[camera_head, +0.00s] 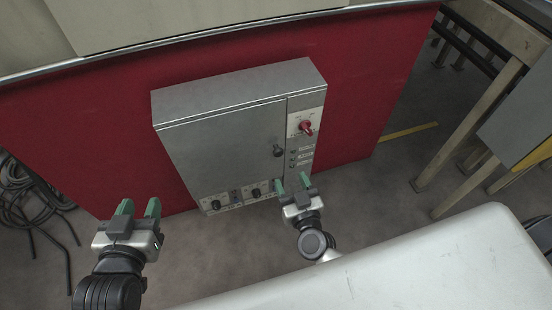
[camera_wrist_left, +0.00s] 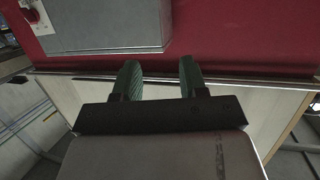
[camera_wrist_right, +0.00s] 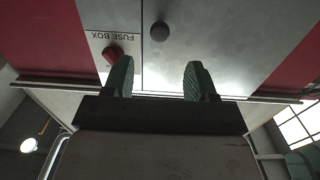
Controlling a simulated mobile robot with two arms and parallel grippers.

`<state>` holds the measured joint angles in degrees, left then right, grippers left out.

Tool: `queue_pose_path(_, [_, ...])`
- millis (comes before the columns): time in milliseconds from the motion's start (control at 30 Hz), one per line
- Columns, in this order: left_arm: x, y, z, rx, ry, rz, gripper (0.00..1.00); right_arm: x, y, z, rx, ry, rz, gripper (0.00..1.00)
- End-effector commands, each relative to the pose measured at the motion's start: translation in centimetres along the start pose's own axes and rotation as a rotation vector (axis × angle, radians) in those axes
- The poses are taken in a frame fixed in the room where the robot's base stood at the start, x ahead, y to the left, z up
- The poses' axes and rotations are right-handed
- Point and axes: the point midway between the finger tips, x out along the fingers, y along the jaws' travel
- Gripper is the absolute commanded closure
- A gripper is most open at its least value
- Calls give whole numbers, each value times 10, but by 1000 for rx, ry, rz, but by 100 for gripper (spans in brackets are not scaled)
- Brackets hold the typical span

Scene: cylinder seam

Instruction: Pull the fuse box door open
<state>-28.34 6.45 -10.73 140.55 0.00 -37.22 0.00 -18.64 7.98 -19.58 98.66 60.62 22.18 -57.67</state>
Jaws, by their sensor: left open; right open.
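The grey fuse box (camera_head: 225,140) is fixed to a red panel, and its door looks shut. A dark round knob (camera_head: 279,151) sits near the door's right edge; in the right wrist view the knob (camera_wrist_right: 159,31) is ahead of the fingers. A red switch (camera_head: 306,127) is on the side strip, and it shows beside the "FUSE BOX" label in the right wrist view (camera_wrist_right: 113,54). My right gripper (camera_head: 292,182) is open and empty, just below the knob, apart from it. My left gripper (camera_head: 138,208) is open and empty, left of and below the box.
The red panel (camera_head: 365,90) surrounds the box. A white rounded surface (camera_head: 420,255) fills the lower right. Black cables (camera_head: 28,190) lie at the left. A bench frame (camera_head: 480,120) stands at the right. The floor (camera_head: 215,255) between my grippers is clear.

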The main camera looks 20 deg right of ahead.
Motion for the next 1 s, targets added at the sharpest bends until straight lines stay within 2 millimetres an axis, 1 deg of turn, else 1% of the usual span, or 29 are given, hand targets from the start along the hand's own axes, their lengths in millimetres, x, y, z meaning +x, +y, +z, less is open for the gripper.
queue_pose_path(167, [3, 3, -14, -1, 120, 8, 57, 30, 0, 0, 0, 4, 0, 43])
queue_pose_path(300, [3, 6, -31, -3, 253, 16, 57, 58, 0, 1, 0, 3, -1, 43])
queue_pose_path(400, [2, 8, -42, -5, 340, 21, 57, 74, 0, 1, 0, 3, -1, 43])
queue_pose_path(500, [0, 9, -51, -6, 411, 24, 57, 87, 0, 1, -1, 1, -2, 43])
queue_pose_path(600, [-2, 10, -57, -8, 460, 27, 57, 96, 0, 1, 0, 0, -1, 43])
queue_pose_path(700, [-4, 11, -61, -8, 488, 29, 57, 100, 0, 0, -1, 0, -2, 43])
queue_pose_path(1000, [-5, 11, -63, -9, 501, 29, 57, 102, 0, 0, -1, -1, -3, 43])
